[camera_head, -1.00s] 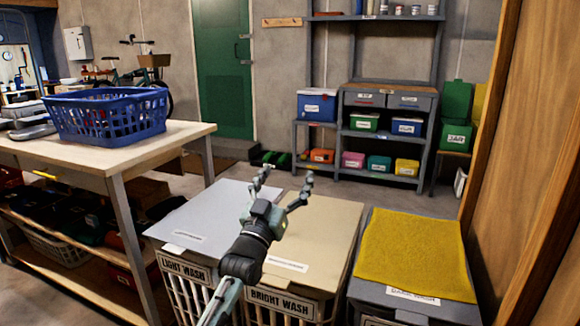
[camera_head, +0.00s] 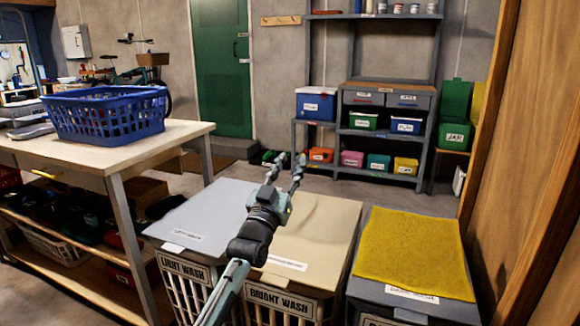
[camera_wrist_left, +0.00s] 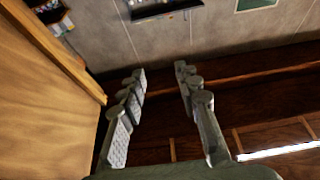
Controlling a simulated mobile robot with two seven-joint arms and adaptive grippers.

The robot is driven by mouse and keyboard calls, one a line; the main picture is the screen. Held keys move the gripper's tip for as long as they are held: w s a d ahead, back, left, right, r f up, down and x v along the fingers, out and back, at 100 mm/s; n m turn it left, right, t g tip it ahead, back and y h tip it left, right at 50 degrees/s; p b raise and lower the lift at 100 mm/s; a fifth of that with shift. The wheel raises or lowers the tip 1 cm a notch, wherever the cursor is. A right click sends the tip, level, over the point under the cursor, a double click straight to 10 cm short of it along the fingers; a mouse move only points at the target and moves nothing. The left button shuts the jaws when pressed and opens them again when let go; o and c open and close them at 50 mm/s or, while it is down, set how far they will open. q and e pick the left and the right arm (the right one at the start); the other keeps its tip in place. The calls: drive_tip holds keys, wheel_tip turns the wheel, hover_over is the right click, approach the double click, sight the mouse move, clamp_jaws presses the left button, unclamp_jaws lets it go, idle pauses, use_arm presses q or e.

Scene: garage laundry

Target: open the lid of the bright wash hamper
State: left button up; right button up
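The bright wash hamper (camera_head: 280,302) stands in the middle of a row of three, with its name plate on the front. Its beige lid (camera_head: 325,230) lies flat and shut, with a white label near the front edge. My left gripper (camera_head: 289,160) is above the back part of the lids, and my forearm crosses over the lid's left side. In the left wrist view, the gripper's fingers (camera_wrist_left: 160,82) are apart with nothing between them. I cannot tell how high it is above the lid. My right gripper is not in view.
The light wash hamper (camera_head: 184,269) stands at left with a grey lid. At right, a yellow cloth (camera_head: 415,250) covers most of another hamper's lid. A workbench (camera_head: 120,160) with a blue basket (camera_head: 105,115) stands further left. A wooden panel (camera_head: 535,160) bounds the right side.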

use_arm(q)
clamp_jaws()
drive_tip(key=o, duration=1.3)
unclamp_jaws()
drive_tip(key=v, duration=1.2)
drive_tip(key=shift+c, duration=0.6)
